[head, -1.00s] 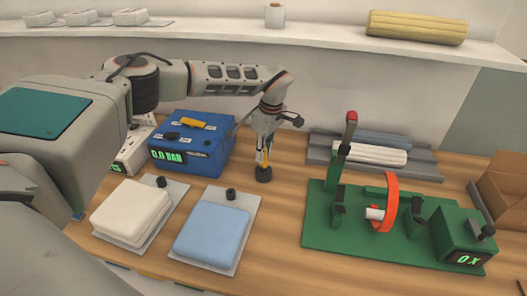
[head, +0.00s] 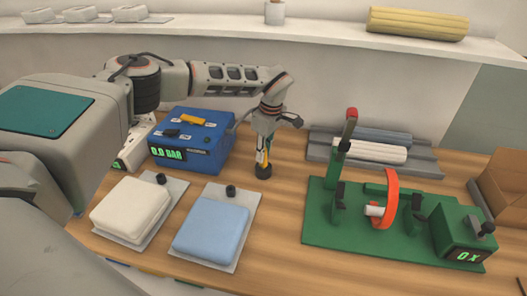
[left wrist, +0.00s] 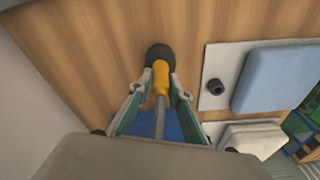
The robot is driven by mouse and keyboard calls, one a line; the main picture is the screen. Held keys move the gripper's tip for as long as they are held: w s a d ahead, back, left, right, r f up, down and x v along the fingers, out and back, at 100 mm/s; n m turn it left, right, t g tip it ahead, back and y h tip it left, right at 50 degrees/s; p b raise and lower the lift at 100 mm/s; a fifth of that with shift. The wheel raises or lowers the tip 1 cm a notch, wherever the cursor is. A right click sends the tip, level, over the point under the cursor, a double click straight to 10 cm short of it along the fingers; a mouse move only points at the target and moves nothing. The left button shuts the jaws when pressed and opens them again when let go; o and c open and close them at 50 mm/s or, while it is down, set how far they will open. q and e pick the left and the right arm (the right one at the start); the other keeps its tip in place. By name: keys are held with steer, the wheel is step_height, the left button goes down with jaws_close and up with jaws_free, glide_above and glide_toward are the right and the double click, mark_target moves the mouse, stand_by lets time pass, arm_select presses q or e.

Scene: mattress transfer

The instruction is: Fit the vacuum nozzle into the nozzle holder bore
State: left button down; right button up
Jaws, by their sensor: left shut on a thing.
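My left gripper (head: 263,145) is shut on the vacuum nozzle (head: 263,171), a slim tool with a yellow part and a round black end. The nozzle points down at the bare wood between the blue pump box and the blue mattress, close to the tabletop; I cannot tell if it touches. In the left wrist view the gripper (left wrist: 161,84) has a finger on each side of the nozzle's yellow part (left wrist: 161,72). A short black cylinder (head: 230,192) stands on the blue mattress's plate, with a dark top in the wrist view; I cannot tell whether it is the nozzle holder. My right gripper is out of view.
The blue pump box (head: 190,145) reads 0.0 BAR, left of the nozzle. A white mattress (head: 131,208) and a blue mattress (head: 212,233) lie in front. A green fixture (head: 330,232) with an orange ring (head: 391,198) stands right. Wood around the nozzle is clear.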

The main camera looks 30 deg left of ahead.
arm_select(q)
steer(key=shift+f, duration=0.4)
steer(key=c, duration=1.8)
jaws_free()
steer(key=r, duration=0.4)
steer(key=d+r, duration=0.1)
steer(key=r, duration=0.7)
steer(key=shift+d, duration=0.25)
